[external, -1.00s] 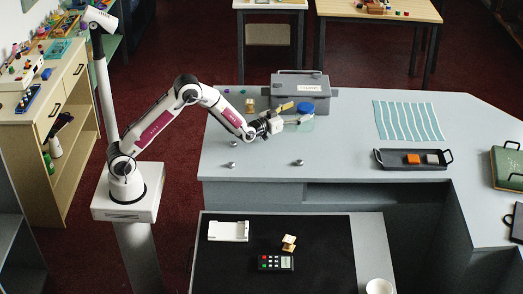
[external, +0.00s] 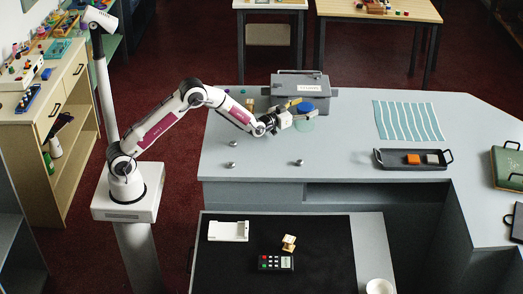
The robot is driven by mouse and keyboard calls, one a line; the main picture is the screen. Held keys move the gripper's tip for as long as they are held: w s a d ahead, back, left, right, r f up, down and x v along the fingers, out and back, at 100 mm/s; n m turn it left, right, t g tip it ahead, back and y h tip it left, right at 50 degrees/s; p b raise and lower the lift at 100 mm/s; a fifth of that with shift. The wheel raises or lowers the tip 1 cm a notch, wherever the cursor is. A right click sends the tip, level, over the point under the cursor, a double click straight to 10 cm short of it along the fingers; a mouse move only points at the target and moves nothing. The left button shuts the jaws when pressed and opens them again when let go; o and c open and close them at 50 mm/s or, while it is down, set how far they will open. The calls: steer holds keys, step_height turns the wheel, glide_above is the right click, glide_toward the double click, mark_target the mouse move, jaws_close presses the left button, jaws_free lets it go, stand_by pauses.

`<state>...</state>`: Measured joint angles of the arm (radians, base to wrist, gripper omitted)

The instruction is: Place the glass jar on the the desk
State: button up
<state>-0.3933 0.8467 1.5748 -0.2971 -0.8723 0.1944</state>
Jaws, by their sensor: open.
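The glass jar (external: 305,122) is clear with a blue lid and stands on the grey counter (external: 345,150), in front of a grey lidded box. My gripper (external: 302,116) is open and reaches in from the left at the jar, with its fingers near the jar's upper part. I cannot tell whether the fingers touch the glass. The lower desk (external: 225,270) with a black top stands in front of the counter.
The grey box (external: 302,88) stands close behind the jar. Several small metal knobs (external: 299,162) lie on the counter. A dark tray (external: 388,163) with an orange block sits to the right. The desk holds a white holder (external: 228,231), a keypad device (external: 276,263) and a cup (external: 379,286).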

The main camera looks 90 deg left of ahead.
stand_by(0.5)
steer(key=shift+r, duration=0.1)
jaws_close()
steer(key=shift+r, duration=0.1)
steer(key=shift+r, duration=4.9)
steer(key=shift+f, duration=0.1)
